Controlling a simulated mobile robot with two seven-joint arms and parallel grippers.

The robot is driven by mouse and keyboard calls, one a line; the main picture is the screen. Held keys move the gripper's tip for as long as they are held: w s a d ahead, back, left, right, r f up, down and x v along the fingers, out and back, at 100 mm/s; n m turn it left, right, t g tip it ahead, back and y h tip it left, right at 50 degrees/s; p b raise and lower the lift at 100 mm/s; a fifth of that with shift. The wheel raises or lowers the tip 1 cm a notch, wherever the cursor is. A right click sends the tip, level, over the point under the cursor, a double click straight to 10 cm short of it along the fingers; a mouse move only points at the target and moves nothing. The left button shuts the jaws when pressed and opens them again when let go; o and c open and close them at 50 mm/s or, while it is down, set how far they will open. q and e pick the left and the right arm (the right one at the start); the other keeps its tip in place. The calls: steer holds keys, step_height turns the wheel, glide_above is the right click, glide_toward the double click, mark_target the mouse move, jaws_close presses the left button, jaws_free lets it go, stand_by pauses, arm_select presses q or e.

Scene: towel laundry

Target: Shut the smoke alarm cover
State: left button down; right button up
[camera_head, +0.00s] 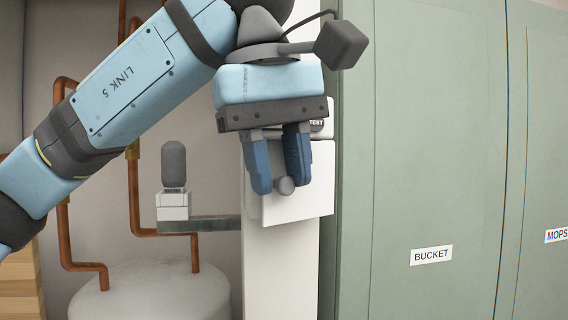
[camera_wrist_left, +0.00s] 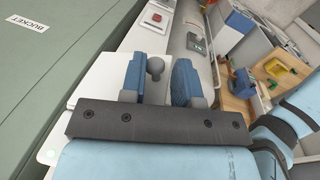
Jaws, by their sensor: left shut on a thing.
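The smoke alarm cover (camera_head: 312,203) is a white flat panel on the front of a white post, with a round grey knob (camera_head: 285,186). Part of a "TEST" label (camera_head: 316,125) shows just above it, partly behind my gripper. My left gripper (camera_head: 279,187) comes from above, its two blue fingers on either side of the knob, shut on it. The wrist view also shows the knob (camera_wrist_left: 155,68) between the fingers and the white cover (camera_wrist_left: 101,77) beyond. How far the cover stands open is hard to tell. My right gripper is not in view.
Green locker doors labelled "BUCKET" (camera_head: 431,255) and "MOPS" (camera_head: 556,235) stand close on the right. Left of the post are copper pipes (camera_head: 134,190), a white tank (camera_head: 150,292) and a grey bracket (camera_head: 205,224) bearing a small white-and-grey device (camera_head: 173,180).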

arm_select(q)
steer(key=shift+d+f, duration=0.1)
steer(key=shift+f, duration=0.2)
steer(key=c, duration=1.2)
jaws_free()
steer(key=shift+o, duration=0.9)
steer(key=shift+w+d, duration=0.2)
steer(key=shift+d, duration=0.05)
steer(key=shift+s+a+r, duration=0.1)
steer(key=shift+a+r, duration=0.1)
steer(key=shift+d, duration=0.1)
steer(key=shift+r, duration=0.2)
step_height(320, 180, up, 13)
steer(key=s+a, duration=0.1)
steer(key=a, duration=0.1)
steer(key=shift+p, duration=0.4)
steer(key=shift+r, duration=0.1)
